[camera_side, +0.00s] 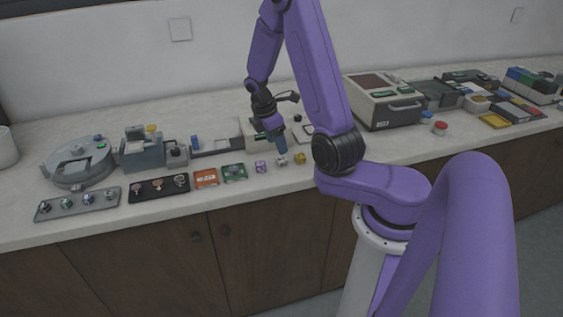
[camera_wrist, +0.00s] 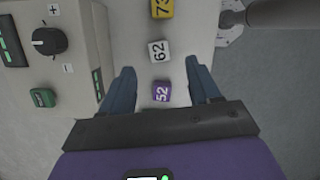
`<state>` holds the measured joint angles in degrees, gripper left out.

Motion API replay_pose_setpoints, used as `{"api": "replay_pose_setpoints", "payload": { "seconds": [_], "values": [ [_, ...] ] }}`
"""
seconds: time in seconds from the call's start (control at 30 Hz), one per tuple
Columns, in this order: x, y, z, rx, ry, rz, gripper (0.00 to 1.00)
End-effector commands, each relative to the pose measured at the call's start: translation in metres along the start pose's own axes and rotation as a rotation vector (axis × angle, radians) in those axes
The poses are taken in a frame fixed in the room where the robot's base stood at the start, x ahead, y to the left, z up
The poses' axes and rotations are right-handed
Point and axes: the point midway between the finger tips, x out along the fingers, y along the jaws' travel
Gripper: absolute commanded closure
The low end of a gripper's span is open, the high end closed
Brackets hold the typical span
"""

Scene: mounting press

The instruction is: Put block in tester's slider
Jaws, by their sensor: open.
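Three small numbered blocks stand in a row on the counter. The purple one marked 52 (camera_side: 261,167) also shows in the wrist view (camera_wrist: 162,92). The white one marked 62 (camera_side: 282,161) is in the middle (camera_wrist: 159,51). The yellow one marked 73 (camera_side: 300,158) is farthest along (camera_wrist: 162,8). My gripper (camera_wrist: 159,68) is open and empty above the row. Its fingers lie on either side of the white and purple blocks in the wrist view. A pale machine (camera_side: 250,130) is behind my gripper, partly hidden. I cannot make out which part is the tester's slider.
In the wrist view, a pale housing with a black knob (camera_wrist: 49,41) and green button (camera_wrist: 43,97) is close to my left finger. Left of the blocks are a green tile (camera_side: 234,173), an orange tile (camera_side: 206,178) and a black tray (camera_side: 150,191). A large beige instrument (camera_side: 385,102) stands right.

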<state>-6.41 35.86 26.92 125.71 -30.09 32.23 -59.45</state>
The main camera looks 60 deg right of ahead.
Motion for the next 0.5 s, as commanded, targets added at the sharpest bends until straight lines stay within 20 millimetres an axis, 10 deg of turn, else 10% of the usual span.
{"api": "replay_pose_setpoints", "payload": {
  "seconds": [0.5],
  "values": [
    [0.044, 0.001, -0.002, 0.000, 0.000, -0.003, 0.38]
  ]
}}
